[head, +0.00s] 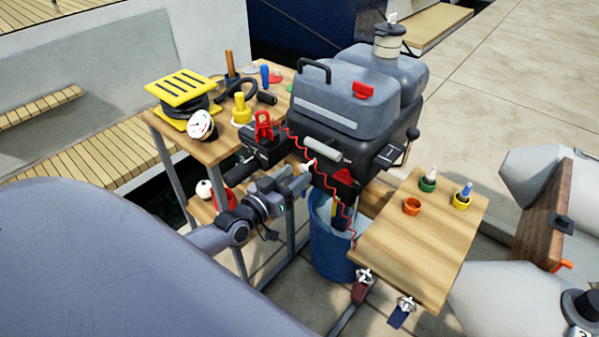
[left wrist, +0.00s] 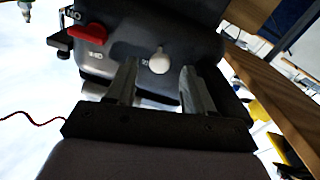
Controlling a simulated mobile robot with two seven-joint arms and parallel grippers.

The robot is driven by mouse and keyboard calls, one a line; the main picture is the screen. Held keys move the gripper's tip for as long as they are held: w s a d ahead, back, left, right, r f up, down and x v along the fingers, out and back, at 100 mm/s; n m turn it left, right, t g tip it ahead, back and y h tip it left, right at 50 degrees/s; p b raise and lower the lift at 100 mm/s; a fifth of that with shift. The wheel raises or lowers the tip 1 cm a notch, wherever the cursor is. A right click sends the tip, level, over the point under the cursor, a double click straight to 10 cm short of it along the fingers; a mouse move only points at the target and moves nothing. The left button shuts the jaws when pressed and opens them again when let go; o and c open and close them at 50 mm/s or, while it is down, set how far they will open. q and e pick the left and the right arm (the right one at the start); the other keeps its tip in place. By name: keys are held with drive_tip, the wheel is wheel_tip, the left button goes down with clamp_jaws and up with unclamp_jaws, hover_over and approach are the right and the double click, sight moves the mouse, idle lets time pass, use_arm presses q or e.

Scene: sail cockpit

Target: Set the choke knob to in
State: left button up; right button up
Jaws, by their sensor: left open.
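The choke knob (head: 306,168) is a small pale knob on the front of the grey outboard motor (head: 345,95). In the left wrist view the round white knob (left wrist: 159,62) shows on the dark motor front, in line with the gap between my fingers. My left gripper (head: 298,183) is open just in front of the knob, with one finger on each side in the wrist view. I cannot tell whether a finger touches it. How far the knob stands out is hard to judge. My right gripper is not in view.
A red coiled cord (head: 325,160) hangs close by the gripper. The black tiller (head: 250,160) with a red part lies just above it. A blue bucket (head: 330,245) stands below the motor. A wooden side table (head: 410,260) with small coloured cups is at right.

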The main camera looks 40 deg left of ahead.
sight(302, 170)
use_arm(q)
drive_tip(key=shift+w+d, duration=0.15)
drive_tip(key=shift+w, duration=1.1)
clamp_jaws()
drive_tip(key=shift+w+d+b, duration=0.1)
drive_tip(key=shift+w+b, duration=0.75)
drive_tip(key=shift+w, duration=0.55)
unclamp_jaws()
